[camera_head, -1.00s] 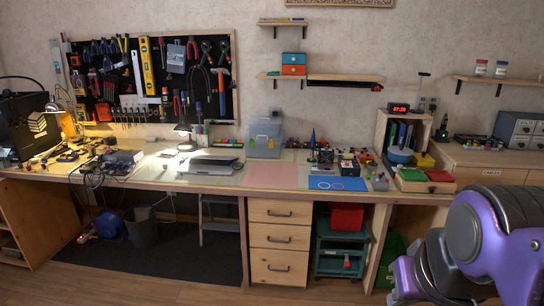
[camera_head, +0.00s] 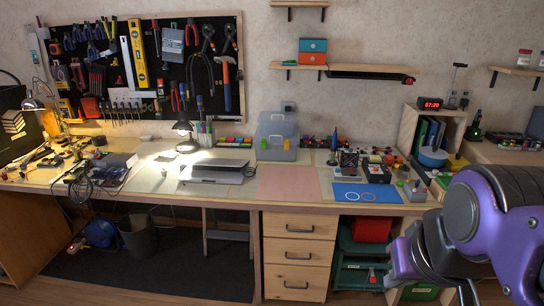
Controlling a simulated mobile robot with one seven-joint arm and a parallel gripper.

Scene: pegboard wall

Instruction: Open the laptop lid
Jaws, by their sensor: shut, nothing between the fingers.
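The silver-grey laptop (camera_head: 216,171) lies flat on the workbench, left of the pink mat. Its lid looks down or nearly down; a dark line shows along the front, and the exact gap is too small to tell. Purple and dark links of my arm fill the lower right of the head view, far to the right of the laptop and nearer to me. My gripper's fingers cannot be made out in this view. Nothing of my arm touches the laptop.
The workbench (camera_head: 235,199) has bare room in front of the laptop. A desk lamp (camera_head: 185,134) and pen cup (camera_head: 205,138) stand behind it. A clear plastic case (camera_head: 277,138) stands behind right. The pink mat (camera_head: 288,184) is clear. Drawers (camera_head: 299,252) sit below.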

